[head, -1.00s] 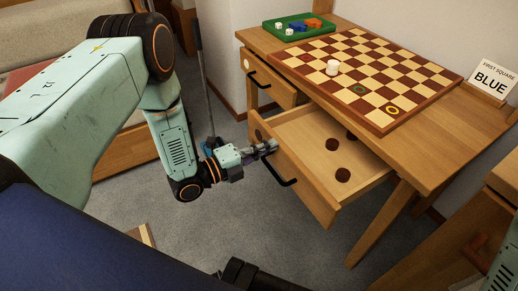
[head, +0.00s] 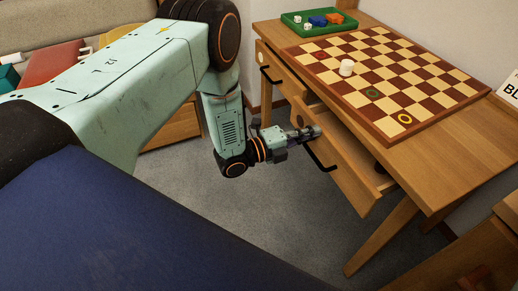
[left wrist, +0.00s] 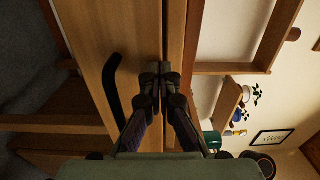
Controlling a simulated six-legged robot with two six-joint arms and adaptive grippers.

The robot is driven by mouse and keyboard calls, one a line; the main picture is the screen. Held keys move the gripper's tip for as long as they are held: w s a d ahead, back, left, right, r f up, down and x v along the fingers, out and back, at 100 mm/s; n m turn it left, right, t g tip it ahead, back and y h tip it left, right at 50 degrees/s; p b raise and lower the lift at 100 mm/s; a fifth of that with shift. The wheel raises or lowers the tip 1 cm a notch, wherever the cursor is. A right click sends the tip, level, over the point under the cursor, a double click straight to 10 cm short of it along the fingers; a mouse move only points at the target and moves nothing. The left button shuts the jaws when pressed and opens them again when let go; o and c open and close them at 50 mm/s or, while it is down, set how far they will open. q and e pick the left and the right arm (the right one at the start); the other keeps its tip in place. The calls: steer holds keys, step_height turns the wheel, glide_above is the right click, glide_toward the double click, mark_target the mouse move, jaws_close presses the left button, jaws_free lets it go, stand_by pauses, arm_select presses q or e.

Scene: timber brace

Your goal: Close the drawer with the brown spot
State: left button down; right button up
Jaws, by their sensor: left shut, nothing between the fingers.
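The wooden drawer (head: 350,179) on the near right side of the desk stands partly open, with a narrow slot of its inside and a dark disc (head: 379,168) showing. Its black bar handle (head: 322,161) is on the front. My left gripper (head: 316,131) is shut and empty, with its tips at the upper left part of this drawer front. In the left wrist view the shut fingertips (left wrist: 160,72) are at the drawer's top edge, beside the handle (left wrist: 112,85). My right gripper is not in view.
A second drawer with a black handle (head: 270,77) is to the left. On the desk lie a checkerboard (head: 385,75) with a white piece (head: 346,67) and a green tray (head: 318,22) of small items. A wooden piece of furniture (head: 480,245) stands at lower right.

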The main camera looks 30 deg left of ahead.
mark_target(325, 128)
arm_select(q)
steer(key=x, duration=0.3)
steer(key=shift+d+r+b, duration=0.1)
steer(key=shift+d+b, duration=0.05)
steer(key=shift+b, duration=0.15)
steer(key=shift+w+d, duration=0.3)
steer(key=shift+w, duration=0.25)
steer(key=shift+d, duration=0.1)
steer(key=shift+w+r, duration=0.1)
steer(key=shift+r, duration=0.05)
